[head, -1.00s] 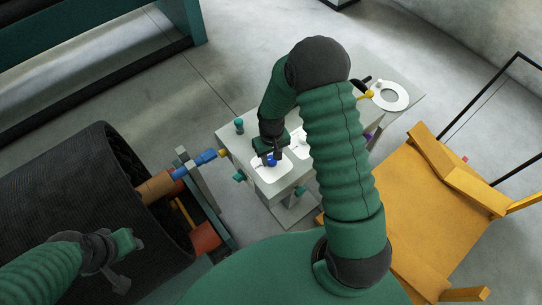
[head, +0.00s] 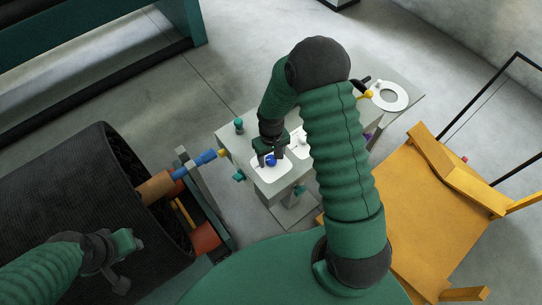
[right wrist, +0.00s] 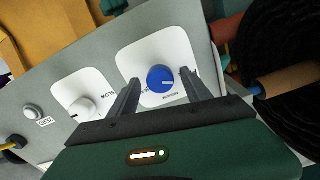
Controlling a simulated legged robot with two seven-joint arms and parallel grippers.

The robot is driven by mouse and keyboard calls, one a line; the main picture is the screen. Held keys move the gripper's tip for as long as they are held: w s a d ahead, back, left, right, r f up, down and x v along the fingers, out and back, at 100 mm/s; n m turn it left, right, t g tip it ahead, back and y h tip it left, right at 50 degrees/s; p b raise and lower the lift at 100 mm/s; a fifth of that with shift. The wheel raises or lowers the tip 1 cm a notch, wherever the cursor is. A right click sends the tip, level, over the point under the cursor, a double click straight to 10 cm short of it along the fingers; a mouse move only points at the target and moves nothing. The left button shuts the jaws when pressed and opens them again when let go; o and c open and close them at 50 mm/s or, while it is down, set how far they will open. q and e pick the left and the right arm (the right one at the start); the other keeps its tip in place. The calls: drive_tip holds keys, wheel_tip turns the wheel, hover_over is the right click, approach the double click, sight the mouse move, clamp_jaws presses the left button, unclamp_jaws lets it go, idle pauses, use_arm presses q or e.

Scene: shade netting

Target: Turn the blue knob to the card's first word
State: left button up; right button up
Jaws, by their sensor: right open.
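The blue knob (right wrist: 161,79) sits on a white plate (right wrist: 135,55) on the grey machine top. In the right wrist view it has a pale pointer line toward the right, and small dark lettering stands around it, too small to read. In the head view the blue knob (head: 270,160) shows just under my right gripper (head: 270,160). The right gripper's fingers (right wrist: 160,90) are open, one on each side of the knob, with gaps visible. My left gripper (head: 122,262) is at the lower left, away from the machine; its jaws are unclear. I cannot make out a card.
A white knob (right wrist: 83,107) on a second white plate stands beside the blue one. A grey button (right wrist: 33,111) is farther left. A black roll (head: 75,190) lies left of the machine, and a yellow chair (head: 420,210) stands right.

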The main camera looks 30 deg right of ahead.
sight(271, 158)
drive_tip(key=shift+w+r, duration=0.1)
drive_tip(key=shift+r, duration=0.3)
wheel_tip(271, 158, up, 16)
drive_tip(key=b, duration=0.2)
drive_tip(key=shift+f, duration=0.1)
